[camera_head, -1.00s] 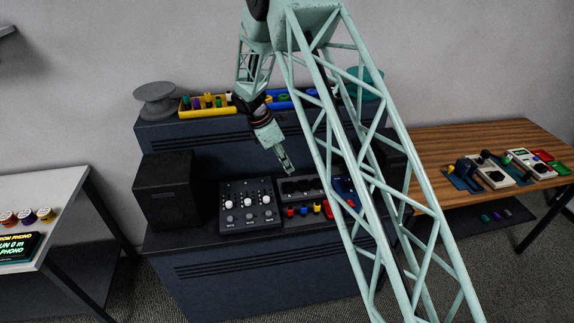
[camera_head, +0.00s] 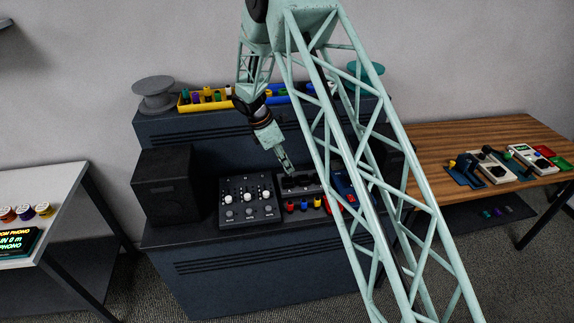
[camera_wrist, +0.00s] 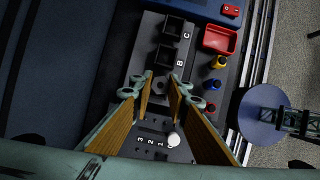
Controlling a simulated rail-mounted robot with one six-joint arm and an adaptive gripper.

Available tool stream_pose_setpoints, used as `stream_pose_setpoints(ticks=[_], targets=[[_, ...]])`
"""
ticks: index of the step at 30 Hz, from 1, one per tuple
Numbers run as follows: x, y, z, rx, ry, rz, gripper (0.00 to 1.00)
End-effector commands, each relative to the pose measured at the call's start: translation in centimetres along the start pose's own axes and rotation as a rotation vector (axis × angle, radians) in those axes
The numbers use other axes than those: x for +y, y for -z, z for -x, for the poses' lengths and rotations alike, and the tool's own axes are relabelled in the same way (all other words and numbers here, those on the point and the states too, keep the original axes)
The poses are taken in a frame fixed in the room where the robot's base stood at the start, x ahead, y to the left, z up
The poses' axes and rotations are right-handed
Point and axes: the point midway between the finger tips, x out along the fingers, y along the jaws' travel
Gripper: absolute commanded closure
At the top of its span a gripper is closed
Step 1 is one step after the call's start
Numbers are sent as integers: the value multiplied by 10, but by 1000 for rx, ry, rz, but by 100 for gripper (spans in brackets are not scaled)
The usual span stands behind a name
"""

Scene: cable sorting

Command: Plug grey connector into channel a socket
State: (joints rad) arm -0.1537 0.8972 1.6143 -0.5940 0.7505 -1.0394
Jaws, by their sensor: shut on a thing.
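My gripper (camera_wrist: 161,88) points down over the near end of a dark socket block (camera_wrist: 162,50). Its wood-coloured fingers are shut on a small dark grey piece, which looks like the grey connector (camera_wrist: 161,84). Two square sockets of the block show beyond it, labelled C and B. The channel A label and socket are not visible, hidden around the fingertips. I cannot tell whether the connector touches the socket. In the head view my gripper (camera_head: 288,170) is tilted down at the socket block (camera_head: 300,185), right of the mixer panel.
A mixer panel (camera_head: 250,203) with white knobs lies beside the block. A yellow connector (camera_wrist: 218,62), a blue one (camera_wrist: 213,84) and a red tray (camera_wrist: 220,42) are on the right in the wrist view. A black speaker (camera_head: 168,188) stands left.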

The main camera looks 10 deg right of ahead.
Motion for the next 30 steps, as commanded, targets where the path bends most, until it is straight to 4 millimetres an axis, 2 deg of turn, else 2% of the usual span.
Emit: stream_pose_setpoints(ticks=[30], targets=[[0, 4, -9, 0, 1, 0, 97]])
